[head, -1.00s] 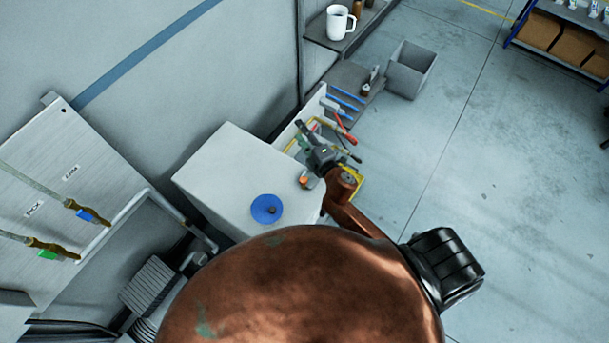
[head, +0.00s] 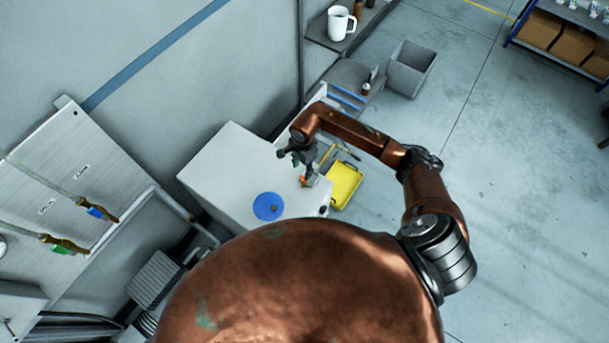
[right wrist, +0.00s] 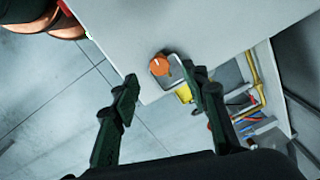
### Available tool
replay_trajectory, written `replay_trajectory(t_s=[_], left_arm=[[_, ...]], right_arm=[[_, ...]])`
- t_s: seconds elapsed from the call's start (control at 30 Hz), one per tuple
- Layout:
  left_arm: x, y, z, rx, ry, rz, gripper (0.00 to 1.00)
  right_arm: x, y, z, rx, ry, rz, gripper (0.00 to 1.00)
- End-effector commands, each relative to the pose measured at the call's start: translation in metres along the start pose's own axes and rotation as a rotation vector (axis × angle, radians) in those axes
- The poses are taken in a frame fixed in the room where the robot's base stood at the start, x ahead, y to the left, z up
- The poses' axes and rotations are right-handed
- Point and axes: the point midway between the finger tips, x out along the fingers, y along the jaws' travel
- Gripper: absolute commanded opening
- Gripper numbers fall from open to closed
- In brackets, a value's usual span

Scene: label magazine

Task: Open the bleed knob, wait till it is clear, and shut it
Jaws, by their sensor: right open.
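The orange knob (right wrist: 159,66), with a pale mark on its face, is on the white cabinet near its edge. It also shows as a small orange spot in the head view (head: 304,181), partly hidden by the gripper. I take it to be the bleed knob. My right gripper (right wrist: 163,84) is open and empty, its two dark fingers pointing toward the knob. The knob appears between and beyond the fingertips, and no contact shows. In the head view my right gripper (head: 304,168) is over the cabinet's right side. My left gripper is not in view.
A grey bin (head: 409,69) and a shelf with a white mug (head: 341,23) are farther back. Hoses hang by a panel at left.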

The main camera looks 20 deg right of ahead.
Motion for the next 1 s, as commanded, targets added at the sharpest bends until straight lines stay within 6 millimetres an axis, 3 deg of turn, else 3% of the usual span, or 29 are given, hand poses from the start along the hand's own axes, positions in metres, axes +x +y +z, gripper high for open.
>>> replay_trajectory(t_s=[0.1, 0.6, 1.0], left_arm=[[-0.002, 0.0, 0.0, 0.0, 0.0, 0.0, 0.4], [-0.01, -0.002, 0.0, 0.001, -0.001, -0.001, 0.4], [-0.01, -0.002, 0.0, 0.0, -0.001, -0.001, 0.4]], right_arm=[[0.004, 0.002, -0.011, -0.012, 0.038, 0.018, 0.41], [0.071, 0.004, -0.013, -0.008, 0.034, 0.018, 0.41], [0.076, 0.003, -0.013, -0.011, 0.035, 0.016, 0.39]])
